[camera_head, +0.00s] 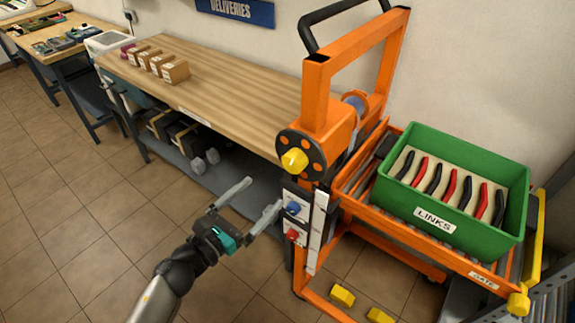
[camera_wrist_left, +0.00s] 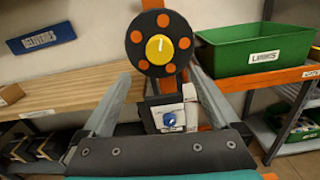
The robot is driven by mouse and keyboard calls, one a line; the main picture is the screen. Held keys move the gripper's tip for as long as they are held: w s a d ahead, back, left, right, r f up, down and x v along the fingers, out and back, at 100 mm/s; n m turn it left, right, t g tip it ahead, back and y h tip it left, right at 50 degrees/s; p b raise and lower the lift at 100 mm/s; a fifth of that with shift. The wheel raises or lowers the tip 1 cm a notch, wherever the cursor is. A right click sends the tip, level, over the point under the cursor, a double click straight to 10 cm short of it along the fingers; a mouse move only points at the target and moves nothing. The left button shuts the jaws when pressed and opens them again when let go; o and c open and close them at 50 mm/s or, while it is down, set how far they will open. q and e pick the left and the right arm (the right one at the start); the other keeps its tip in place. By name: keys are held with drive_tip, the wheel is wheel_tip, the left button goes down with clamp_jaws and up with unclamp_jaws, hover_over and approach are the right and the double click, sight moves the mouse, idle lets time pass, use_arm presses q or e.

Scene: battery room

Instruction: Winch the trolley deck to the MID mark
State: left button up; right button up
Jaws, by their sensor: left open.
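The orange trolley (camera_head: 316,95) stands at the right end of the workbench. Its winch is a black disc with orange spots (camera_head: 313,147) and a yellow centre knob (camera_head: 294,160); the knob faces me in the left wrist view (camera_wrist_left: 159,49). Below are a blue knob (camera_head: 293,208), a red knob (camera_head: 292,234) and a pale upright strip (camera_head: 317,232); no MID mark is readable. The orange deck (camera_head: 400,232) carries a green LINKS crate (camera_head: 455,240). My left gripper (camera_head: 263,193) is open and empty, in front of and below the winch disc, apart from it.
The wooden workbench (camera_head: 225,95) holds small cardboard boxes (camera_head: 175,71). Yellow blocks (camera_head: 342,295) lie low by the trolley's base. A yellow bar (camera_head: 536,240) stands at the deck's right end, near a GATE label (camera_head: 483,281). The tiled floor at left is clear.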

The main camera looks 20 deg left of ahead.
sight(290, 167)
use_arm(q)
drive_tip(key=p+x, duration=0.1)
drive_tip(key=x, duration=0.9)
drive_tip(key=shift+w+d+f, duration=0.1)
drive_tip(key=shift+w, duration=0.15)
drive_tip(key=c, duration=1.4)
